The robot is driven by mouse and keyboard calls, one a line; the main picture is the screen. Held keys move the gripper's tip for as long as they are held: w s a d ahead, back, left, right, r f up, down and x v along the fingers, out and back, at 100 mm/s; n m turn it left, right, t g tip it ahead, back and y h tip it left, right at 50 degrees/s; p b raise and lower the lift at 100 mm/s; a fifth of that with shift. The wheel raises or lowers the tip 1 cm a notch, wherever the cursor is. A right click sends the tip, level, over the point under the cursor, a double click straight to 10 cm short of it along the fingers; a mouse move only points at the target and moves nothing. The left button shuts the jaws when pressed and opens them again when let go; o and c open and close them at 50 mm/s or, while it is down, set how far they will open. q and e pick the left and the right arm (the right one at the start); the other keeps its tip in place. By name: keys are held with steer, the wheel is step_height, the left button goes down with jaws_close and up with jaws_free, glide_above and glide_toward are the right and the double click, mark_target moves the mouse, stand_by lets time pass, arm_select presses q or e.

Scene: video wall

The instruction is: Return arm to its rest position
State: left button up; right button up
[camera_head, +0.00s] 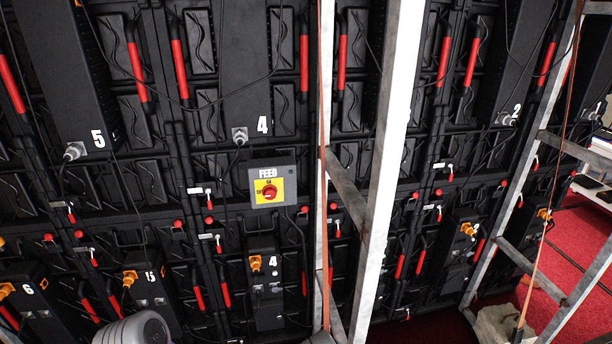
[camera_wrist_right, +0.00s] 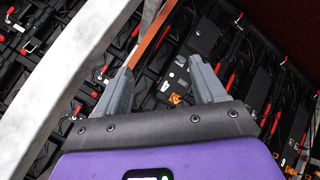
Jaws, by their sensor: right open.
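My right gripper (camera_wrist_right: 160,66) shows in the right wrist view with its two grey fingers spread apart. Nothing is between them. Behind the fingers are the dark panels of the video wall and a pale metal upright (camera_wrist_right: 70,70) on the left. In the head view, a grey rounded part of my own arm shows at the bottom left, but neither gripper can be made out there. My left gripper is in neither view.
The black video wall (camera_head: 100,240) has red handles, orange plugs and cables. A grey FEED box (camera_head: 272,186) has a red switch on yellow. A metal upright (camera_head: 385,150) stands in front of the wall, a ladder-like frame (camera_head: 538,185) at right. Red carpet (camera_head: 575,245) lies beyond.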

steer(key=s+d+f+m+g+y, duration=0.1)
steer(key=s+d+f+m+g, duration=0.45)
steer(key=s+f, duration=0.65)
steer(key=s+a+m+g+y, duration=0.2)
steer(key=s+m+g+y, duration=0.1)
steer(key=s+m, duration=0.4)
steer(key=shift+s+r+y, duration=0.15)
steer(key=shift+s+y, duration=0.25)
steer(key=shift+s, duration=1.25)
steer(key=shift+g, duration=0.25)
